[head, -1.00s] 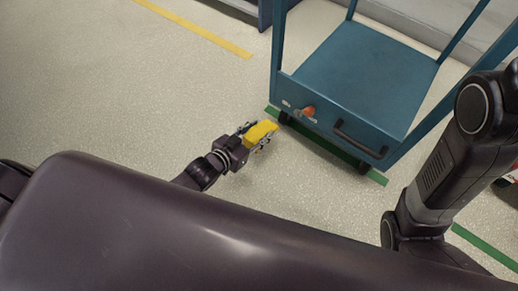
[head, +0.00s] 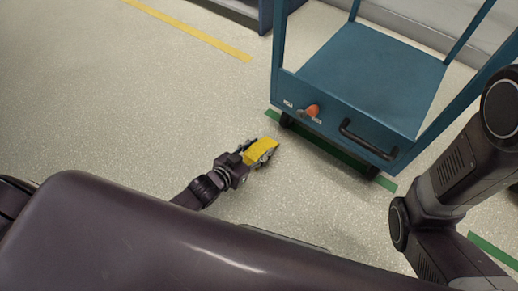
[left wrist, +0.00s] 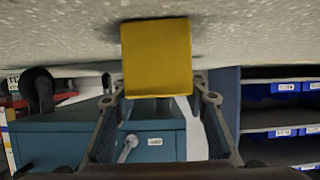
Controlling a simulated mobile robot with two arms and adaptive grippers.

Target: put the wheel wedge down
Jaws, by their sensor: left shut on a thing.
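The yellow wheel wedge (head: 257,155) is in the jaws of my left gripper (head: 262,149), low over the pale floor in front of the blue cart. In the left wrist view the wedge (left wrist: 157,58) shows as a yellow block between the fingers of my left gripper (left wrist: 160,98). The floor is at the top of that view, with a dark shadow close by the wedge. I cannot tell whether the wedge touches the floor. My right arm comes in at the right of the head view; its gripper is out of view.
The blue cart (head: 375,75) stands just beyond the wedge, with a black handle (head: 368,139) and an orange knob (head: 312,110) on its front. A green floor line (head: 335,150) runs under its front edge. Open floor lies to the left, crossed by a yellow line (head: 190,30).

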